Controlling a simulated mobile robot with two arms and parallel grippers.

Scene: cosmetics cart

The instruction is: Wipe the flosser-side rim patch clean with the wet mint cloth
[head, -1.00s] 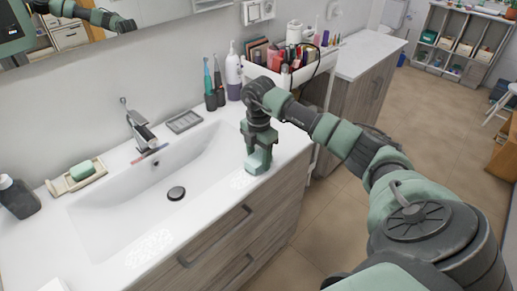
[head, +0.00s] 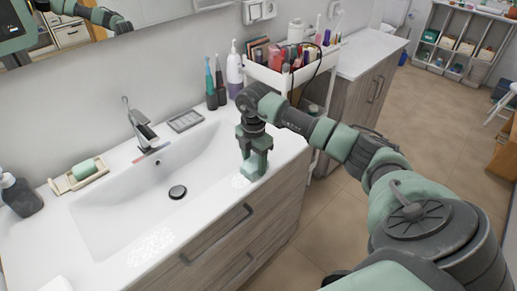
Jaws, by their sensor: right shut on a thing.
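My right gripper (head: 254,158) points down over the right rim of the white sink (head: 110,215). It is shut on the mint cloth (head: 254,168), which is down at the rim and mostly hidden by the gripper's similar colour. A whitish speckled patch (head: 239,181) shows on the rim just left of and in front of the cloth; part of it may be hidden. A second speckled patch (head: 152,242) lies on the front rim. The white and purple flosser (head: 234,70) stands upright behind the sink. My left gripper is not in view.
Two toothbrush-like handles (head: 215,84) stand beside the flosser. A grey tray (head: 186,121), faucet (head: 142,128), soap dish (head: 80,175) and dark bottle (head: 20,195) line the sink. A white cart (head: 290,80) full of cosmetics stands behind my right arm. The basin is empty.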

